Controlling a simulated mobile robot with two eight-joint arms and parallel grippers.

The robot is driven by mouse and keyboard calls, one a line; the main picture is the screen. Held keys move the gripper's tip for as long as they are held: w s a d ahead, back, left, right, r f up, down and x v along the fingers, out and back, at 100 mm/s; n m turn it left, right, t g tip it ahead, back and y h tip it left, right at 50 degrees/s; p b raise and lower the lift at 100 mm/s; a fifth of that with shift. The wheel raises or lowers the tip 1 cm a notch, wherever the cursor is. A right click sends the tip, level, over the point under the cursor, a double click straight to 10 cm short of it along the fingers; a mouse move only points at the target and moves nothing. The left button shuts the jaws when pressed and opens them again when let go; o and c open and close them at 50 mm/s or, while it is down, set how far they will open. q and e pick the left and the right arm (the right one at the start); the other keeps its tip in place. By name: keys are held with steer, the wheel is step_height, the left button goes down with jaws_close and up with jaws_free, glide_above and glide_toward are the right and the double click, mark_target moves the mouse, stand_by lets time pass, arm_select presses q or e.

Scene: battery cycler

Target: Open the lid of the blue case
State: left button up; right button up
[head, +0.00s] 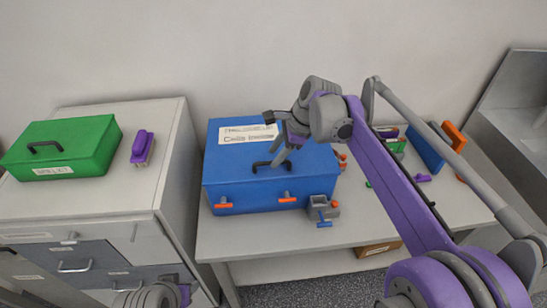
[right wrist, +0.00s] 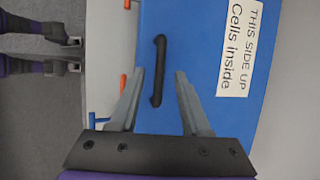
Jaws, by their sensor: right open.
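The blue case (head: 240,178) stands shut on the grey table, with a white label (head: 248,134) on its lid. A black handle (right wrist: 157,70) is on the lid. Two orange latches (head: 223,205) (head: 287,198) are on its front; I cannot tell whether they are fastened. My right gripper (head: 279,155) is open over the lid. In the right wrist view its fingers (right wrist: 160,72) point toward the handle, which lies between their tips in the picture; contact cannot be told. My left gripper (head: 184,292) shows only partly at the bottom edge of the head view.
A grey clamp (head: 321,206) with a blue lever stands against the case's front right corner. A green case (head: 90,140) and a purple-handled brush (head: 142,147) sit on the left cabinet. Several small coloured items lie right of the blue case, partly behind my right arm.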

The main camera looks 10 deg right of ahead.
steer(key=shift+x, duration=1.05)
jaws_close()
stand_by(0.7)
